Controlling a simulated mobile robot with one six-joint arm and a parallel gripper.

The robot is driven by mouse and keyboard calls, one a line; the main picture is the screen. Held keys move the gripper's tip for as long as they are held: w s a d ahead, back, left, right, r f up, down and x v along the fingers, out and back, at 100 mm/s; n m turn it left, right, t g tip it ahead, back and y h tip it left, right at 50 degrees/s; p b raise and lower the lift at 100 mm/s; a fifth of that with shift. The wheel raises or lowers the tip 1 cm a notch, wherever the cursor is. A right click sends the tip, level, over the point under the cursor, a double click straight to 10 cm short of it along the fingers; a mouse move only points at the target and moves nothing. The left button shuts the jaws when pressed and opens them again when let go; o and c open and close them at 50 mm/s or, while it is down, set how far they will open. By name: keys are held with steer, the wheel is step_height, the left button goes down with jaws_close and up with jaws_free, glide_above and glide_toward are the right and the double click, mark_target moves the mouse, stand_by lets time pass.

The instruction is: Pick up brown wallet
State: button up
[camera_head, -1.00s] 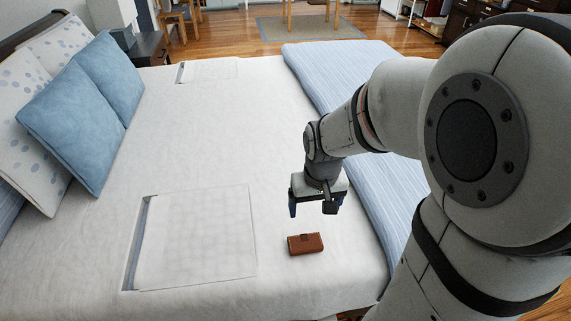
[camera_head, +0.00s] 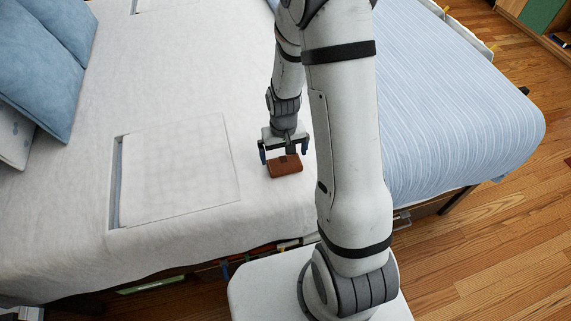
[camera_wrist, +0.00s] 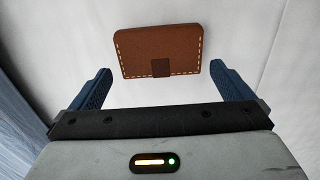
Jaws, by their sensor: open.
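The brown wallet (camera_head: 285,166) lies on the white bed sheet near the bed's front edge. In the wrist view the wallet (camera_wrist: 160,52) shows pale stitching and a dark clasp tab, and appears ahead of and between the two blue fingers. My gripper (camera_head: 284,156) is open and empty, pointing down just over the wallet. In the wrist view my gripper (camera_wrist: 160,88) has its fingers spread wider than the wallet. I cannot tell the exact height between fingertips and wallet.
A square white panel (camera_head: 180,172) lies on the bed left of the wallet. A blue striped blanket (camera_head: 450,100) covers the bed's right side. Blue pillows (camera_head: 38,65) are at the far left. Wooden floor (camera_head: 500,250) lies to the right.

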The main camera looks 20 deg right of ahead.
mark_target(284, 165)
steer(key=shift+f, duration=1.4)
steer(key=c, duration=0.7)
steer(key=shift+r, duration=0.15)
